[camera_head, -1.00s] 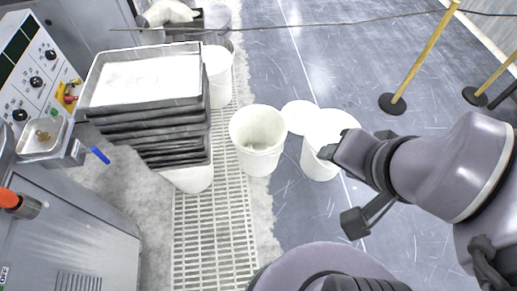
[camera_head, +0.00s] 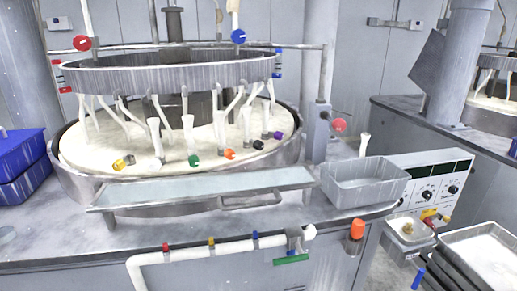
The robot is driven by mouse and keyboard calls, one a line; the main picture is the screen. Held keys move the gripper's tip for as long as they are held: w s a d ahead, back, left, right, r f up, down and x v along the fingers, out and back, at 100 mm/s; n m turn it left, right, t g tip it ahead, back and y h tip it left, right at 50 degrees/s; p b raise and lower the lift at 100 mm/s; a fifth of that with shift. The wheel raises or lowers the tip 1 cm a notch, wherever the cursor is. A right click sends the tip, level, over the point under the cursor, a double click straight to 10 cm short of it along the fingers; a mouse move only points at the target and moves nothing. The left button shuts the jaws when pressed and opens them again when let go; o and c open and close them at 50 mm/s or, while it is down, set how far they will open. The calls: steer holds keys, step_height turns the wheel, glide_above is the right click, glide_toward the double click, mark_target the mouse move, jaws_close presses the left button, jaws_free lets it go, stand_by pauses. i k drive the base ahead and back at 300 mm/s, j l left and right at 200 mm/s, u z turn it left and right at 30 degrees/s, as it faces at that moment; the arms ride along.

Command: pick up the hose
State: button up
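A white hose or pipe (camera_head: 215,251) runs along the front of the near bench and bends down at its left end. It has coloured bands and meets a metal valve (camera_head: 294,240) with a green handle at its right. Several short white tubes, one with a green end (camera_head: 194,160), stand around the round platen (camera_head: 80,150). I cannot tell which of these the task means by the hose. My gripper is out of view, so its opening does not show.
A long shallow tray (camera_head: 200,187) and a grey metal bin (camera_head: 362,195) sit on the bench's front edge. An orange-topped fitting (camera_head: 357,230) is below the bin. A control panel (camera_head: 425,195) and stacked trays (camera_head: 485,252) stand at right. Blue bins (camera_head: 20,165) stand at left.

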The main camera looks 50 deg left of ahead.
mark_target(365, 137)
steer(key=u, duration=1.05)
